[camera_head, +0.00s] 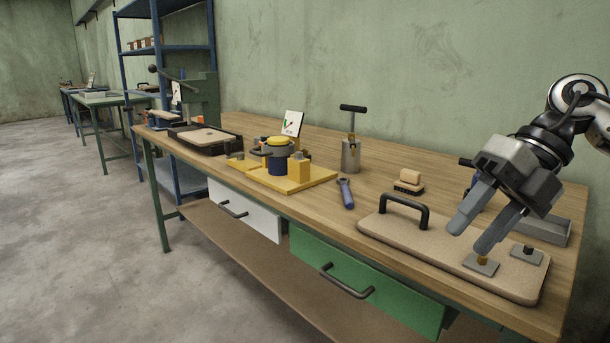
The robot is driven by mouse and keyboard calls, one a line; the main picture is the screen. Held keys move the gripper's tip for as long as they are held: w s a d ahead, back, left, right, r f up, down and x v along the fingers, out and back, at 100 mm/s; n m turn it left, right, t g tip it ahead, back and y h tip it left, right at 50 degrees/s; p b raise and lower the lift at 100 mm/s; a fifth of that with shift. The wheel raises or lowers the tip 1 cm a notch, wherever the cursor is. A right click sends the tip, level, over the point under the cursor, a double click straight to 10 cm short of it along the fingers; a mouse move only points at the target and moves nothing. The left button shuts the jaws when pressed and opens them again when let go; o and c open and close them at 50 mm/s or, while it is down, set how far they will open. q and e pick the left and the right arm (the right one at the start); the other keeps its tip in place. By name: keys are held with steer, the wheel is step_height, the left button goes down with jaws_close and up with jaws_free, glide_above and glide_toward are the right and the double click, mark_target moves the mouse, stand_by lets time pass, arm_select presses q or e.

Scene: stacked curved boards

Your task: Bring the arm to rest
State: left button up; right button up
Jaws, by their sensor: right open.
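My right gripper (472,231) comes in from the right and is open, with its two grey fingers spread. It hangs over the right part of a tan board (440,245) with a black handle (404,208). Nothing shows between the fingers. Below the fingertips, a small metal plate with a brass piece (481,264) lies on the board, and a second small plate with a dark knob (526,254) lies beside it. The fingers seem apart from both. My left gripper is not in view.
The wooden workbench (330,205) also holds a yellow base (290,181) with a dark blue fixture, a blue-handled tool (345,193), a brush (409,182), a T-handled tool (351,150) and a black tray (207,139). A grey bin (545,228) stands behind the gripper. Two drawers are below.

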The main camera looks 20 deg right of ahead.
steer(key=w+a+f+m+t+y+p, duration=0.2)
steer(key=w+a+f+m+t+y, duration=0.2)
steer(key=a+m+t+y, duration=0.25)
steer(key=w+a+f+m+t+y+p, duration=0.3)
steer(key=w+a+f+m+t, duration=0.15)
steer(key=a+m+t, duration=0.35)
arm_select(q)
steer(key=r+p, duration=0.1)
steer(key=p, duration=0.1)
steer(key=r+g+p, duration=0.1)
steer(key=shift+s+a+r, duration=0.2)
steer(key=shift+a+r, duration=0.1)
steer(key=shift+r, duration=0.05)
arm_select(e)
steer(key=s+a+f+m+g+h, duration=0.2)
steer(key=s+a+f+m+h, duration=0.1)
steer(key=s+f+m+h, duration=0.3)
steer(key=s+a+f+m+g+h, duration=0.3)
steer(key=s+f+m+h, duration=0.4)
steer(key=f+m, duration=0.3)
step_height(320, 180, down, 4)
steer(key=shift+a+f+m, duration=0.25)
steer(key=shift+a+m, duration=0.1)
steer(key=shift+a, duration=0.25)
